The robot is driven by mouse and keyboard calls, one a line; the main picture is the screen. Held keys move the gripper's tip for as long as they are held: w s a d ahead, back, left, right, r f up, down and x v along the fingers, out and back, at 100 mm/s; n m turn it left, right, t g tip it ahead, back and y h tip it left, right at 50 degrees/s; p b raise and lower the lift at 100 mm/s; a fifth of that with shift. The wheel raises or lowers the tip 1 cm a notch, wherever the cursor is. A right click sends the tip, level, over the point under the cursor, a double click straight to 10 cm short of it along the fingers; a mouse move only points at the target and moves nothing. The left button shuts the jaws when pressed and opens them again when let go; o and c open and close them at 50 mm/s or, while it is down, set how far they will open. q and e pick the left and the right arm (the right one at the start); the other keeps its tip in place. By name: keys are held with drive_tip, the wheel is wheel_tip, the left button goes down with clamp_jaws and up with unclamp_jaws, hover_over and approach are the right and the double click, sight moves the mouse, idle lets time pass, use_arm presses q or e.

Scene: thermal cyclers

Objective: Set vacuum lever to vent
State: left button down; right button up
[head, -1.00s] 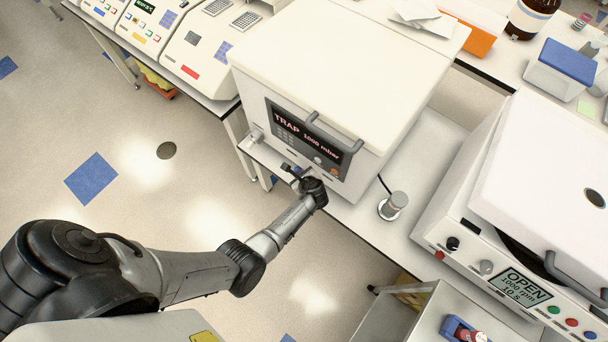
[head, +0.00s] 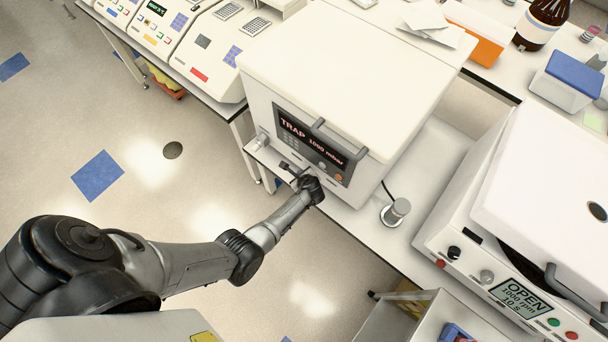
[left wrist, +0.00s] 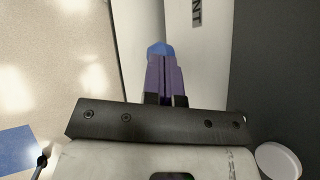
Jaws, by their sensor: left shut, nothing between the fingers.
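The white cold trap unit (head: 345,65) stands on the bench in the head view, its dark front panel (head: 310,137) reading TRAP 1000 mbar. My left gripper (head: 287,167) is low at its front, just below the panel. In the left wrist view the purple fingers (left wrist: 167,80) are shut with nothing between them. A blue rounded piece (left wrist: 159,48) shows at their tips; I cannot tell if it belongs to the lever or the fingers. A label ending in "NT" (left wrist: 197,14) is just beyond. The lever's position cannot be made out. My right gripper is not in view.
A grey handle (head: 340,140) juts from the unit's front. A small grey-topped cylinder (head: 397,209) with a cable stands right of it. A white machine reading OPEN (head: 522,295) is at the right. Open floor (head: 215,215) lies to the left.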

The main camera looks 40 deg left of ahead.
use_arm(q)
drive_tip(key=shift+a+f, duration=0.1)
drive_tip(key=shift+a, duration=0.3)
drive_tip(key=shift+d, duration=0.15)
drive_tip(key=p+v, duration=0.7)
drive_tip(key=v, duration=0.7)
drive_tip(key=shift+d+r, duration=0.2)
drive_tip(key=shift+d, duration=0.05)
idle(0.3)
